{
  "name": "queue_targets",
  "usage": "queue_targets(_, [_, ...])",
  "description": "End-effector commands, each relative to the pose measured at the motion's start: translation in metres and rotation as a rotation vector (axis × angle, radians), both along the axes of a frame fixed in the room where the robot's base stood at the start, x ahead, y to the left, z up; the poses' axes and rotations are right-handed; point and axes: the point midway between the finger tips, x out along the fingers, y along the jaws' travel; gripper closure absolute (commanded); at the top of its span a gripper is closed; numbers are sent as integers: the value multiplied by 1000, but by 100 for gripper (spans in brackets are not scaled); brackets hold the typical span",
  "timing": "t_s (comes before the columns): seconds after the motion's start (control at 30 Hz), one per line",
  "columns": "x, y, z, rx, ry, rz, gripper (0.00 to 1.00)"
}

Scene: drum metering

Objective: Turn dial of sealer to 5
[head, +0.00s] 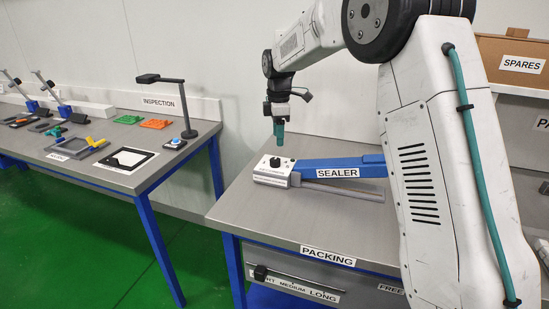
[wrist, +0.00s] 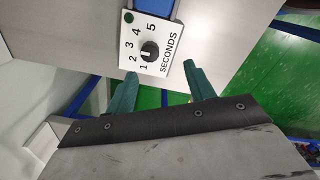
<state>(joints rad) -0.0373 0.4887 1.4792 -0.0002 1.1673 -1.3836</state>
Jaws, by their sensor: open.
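The sealer (head: 340,166) is a blue arm on a grey base on the packing table. Its pale control box (head: 272,176) is at the left end, with a black dial (head: 275,161) on top. In the wrist view the dial (wrist: 149,50) sits on a white plate (wrist: 164,68) marked 1 to 5 and SECONDS; where its pointer stands is too small to tell surely. My gripper (head: 279,145) hangs above the dial, pointing down. In the wrist view its teal fingers (wrist: 161,69) are apart and empty, with the dial beyond their tips, apart from them.
The packing table (head: 240,205) is clear around the sealer, with a drawer (head: 300,280) below its front edge. An inspection table (head: 110,178) with a lamp (head: 175,85) and several tools is at the left. A SPARES box (head: 512,62) is at the back right.

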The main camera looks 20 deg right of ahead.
Motion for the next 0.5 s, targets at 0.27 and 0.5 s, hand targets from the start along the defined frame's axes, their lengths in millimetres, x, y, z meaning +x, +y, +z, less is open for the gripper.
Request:
queue_targets(0.27, [25,4,-32,0,7,92,46])
queue_targets(0.5, [24,3,-70,0,10,91,46])
